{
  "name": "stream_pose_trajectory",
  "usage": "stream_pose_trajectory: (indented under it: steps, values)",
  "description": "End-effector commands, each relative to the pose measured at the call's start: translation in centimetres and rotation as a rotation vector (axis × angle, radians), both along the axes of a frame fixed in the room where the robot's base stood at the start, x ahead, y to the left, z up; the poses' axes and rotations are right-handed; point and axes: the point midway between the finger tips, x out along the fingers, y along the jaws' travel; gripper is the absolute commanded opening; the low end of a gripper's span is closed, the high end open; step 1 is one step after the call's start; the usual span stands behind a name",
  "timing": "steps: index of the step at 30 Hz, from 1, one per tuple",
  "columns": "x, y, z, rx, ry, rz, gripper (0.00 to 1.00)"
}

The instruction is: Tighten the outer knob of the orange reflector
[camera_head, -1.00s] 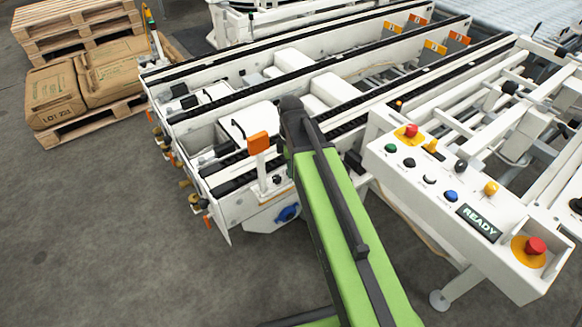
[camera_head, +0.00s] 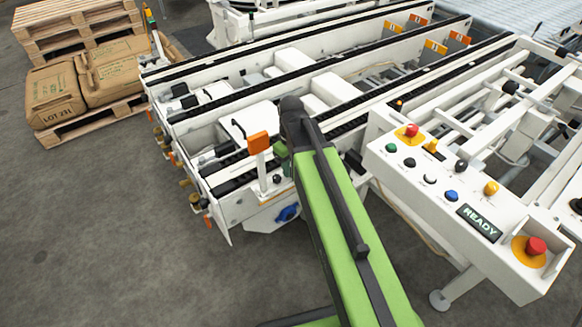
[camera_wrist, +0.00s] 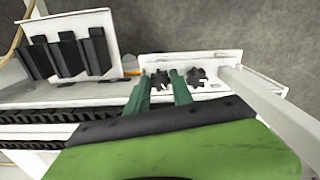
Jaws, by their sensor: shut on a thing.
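The orange reflector (camera_head: 258,142) stands on a white post at the near end of the conveyor in the head view. A black knob (camera_head: 277,180) shows right of the post. In the wrist view two black lobed knobs sit on a white plate. My gripper (camera_wrist: 161,76) is shut on the left knob (camera_wrist: 160,80), with one green finger on each side. The other knob (camera_wrist: 197,77) is free, just right of the fingers and nearer the white post (camera_wrist: 262,98). My arm partly hides the fingers in the head view.
A control panel (camera_head: 430,177) with buttons and a READY display stands right of my arm. Black chain rails (camera_wrist: 50,116) run beside the plate. Pallets with brown sacks (camera_head: 55,95) are at the far left. The floor at front left is clear.

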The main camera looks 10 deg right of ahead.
Motion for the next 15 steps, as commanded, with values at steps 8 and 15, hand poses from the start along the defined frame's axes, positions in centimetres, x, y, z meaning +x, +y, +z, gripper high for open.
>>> stream_pose_trajectory:
  steps: [8,15]
  values:
    - [0.01,0.05,0.00,0.000,-0.001,-0.248,0.00]
    - [0.00,0.07,0.00,0.000,-0.001,-0.422,0.00]
